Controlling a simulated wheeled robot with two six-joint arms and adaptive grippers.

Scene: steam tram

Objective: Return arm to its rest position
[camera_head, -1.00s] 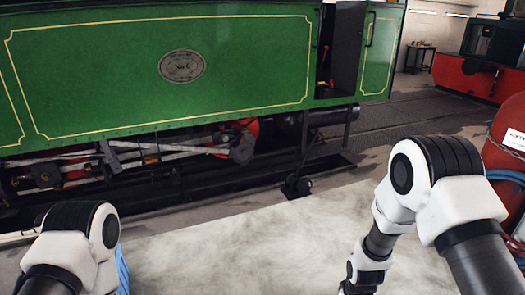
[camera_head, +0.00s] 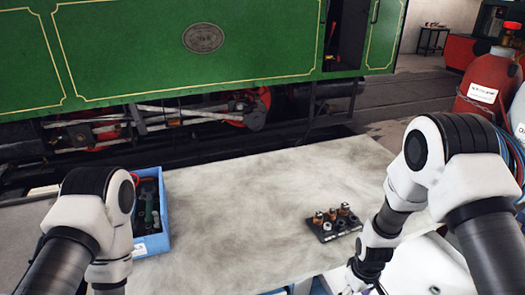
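My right arm (camera_head: 440,165) comes in from the right, bent at the elbow, with its forearm reaching down to the bottom edge beside the workbench. Its gripper is cut off below the picture. My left arm (camera_head: 95,220) is folded at the lower left, close to a blue box. Its gripper is also out of the picture. Whether either hand holds anything is hidden.
A pale workbench (camera_head: 240,195) has a clear middle. The blue box (camera_head: 156,242) with tools stands at its left, and a dark block (camera_head: 334,226) with several small fittings at its right. A green locomotive (camera_head: 150,50) stands behind.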

